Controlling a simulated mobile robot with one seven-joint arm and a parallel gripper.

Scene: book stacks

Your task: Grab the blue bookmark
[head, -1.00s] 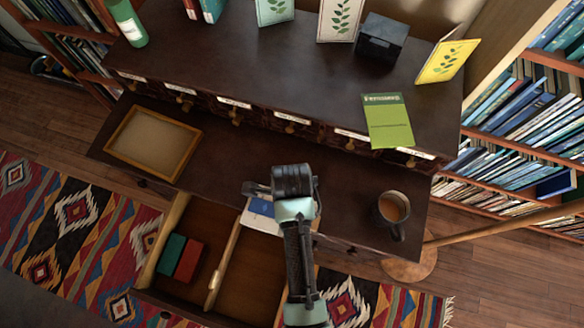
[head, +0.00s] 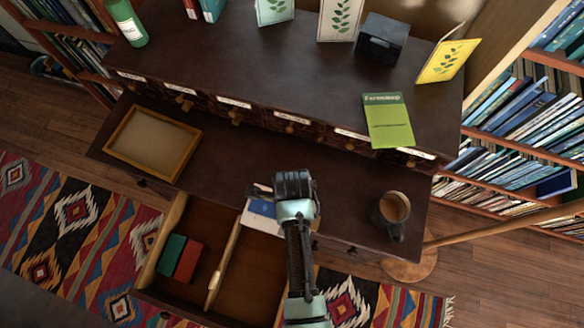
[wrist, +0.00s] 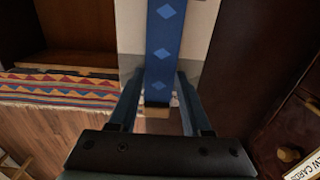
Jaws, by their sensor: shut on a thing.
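The blue bookmark (wrist: 164,45), with lighter blue diamonds, runs up the middle of the wrist view. Its near end lies between the two fingers of my gripper (wrist: 158,88), which is shut on it. In the head view part of the bookmark (head: 262,207) shows beside my gripper (head: 258,190); the arm hides the rest. A pale, flat book or card (head: 262,224) lies under the bookmark, at the desk's front edge over the open drawer. I cannot tell whether the bookmark is lifted clear of it.
The open drawer (head: 250,285) has a divider and holds a green book (head: 171,255) and a red book (head: 188,262). A full mug (head: 392,208) stands to the right on the desk. A wooden tray (head: 190,150) lies at left. The desk between them is mostly clear.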

